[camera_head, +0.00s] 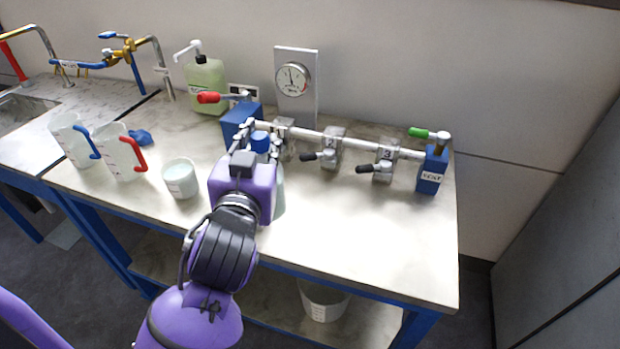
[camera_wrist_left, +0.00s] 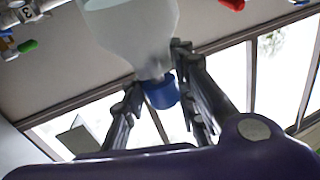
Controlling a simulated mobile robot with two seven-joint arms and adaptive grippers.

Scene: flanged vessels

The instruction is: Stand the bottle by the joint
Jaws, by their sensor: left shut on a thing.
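My left gripper (camera_head: 254,141) is shut on a translucent bottle with a blue cap (camera_head: 260,141), its fingers at the cap and neck. The pale bottle body (camera_head: 280,192) shows just right of my gripper, mostly hidden by it. In the left wrist view the bottle (camera_wrist_left: 135,30) appears neck down between the fingers (camera_wrist_left: 158,72). I cannot tell whether its base touches the bench. Behind it a pipe (camera_head: 305,134) runs through flanged joints: one (camera_head: 284,138) partly hidden behind my gripper, joint 2 (camera_head: 331,150) and joint 3 (camera_head: 384,160), the last two with black handles. My right gripper is not in view.
A blue block with a red lever (camera_head: 209,98) and a blue block with a green lever (camera_head: 419,132) end the pipe. A white tub (camera_head: 180,178), two jugs (camera_head: 116,155) and a green dispenser (camera_head: 206,88) stand left. The bench's front right (camera_head: 370,240) is clear.

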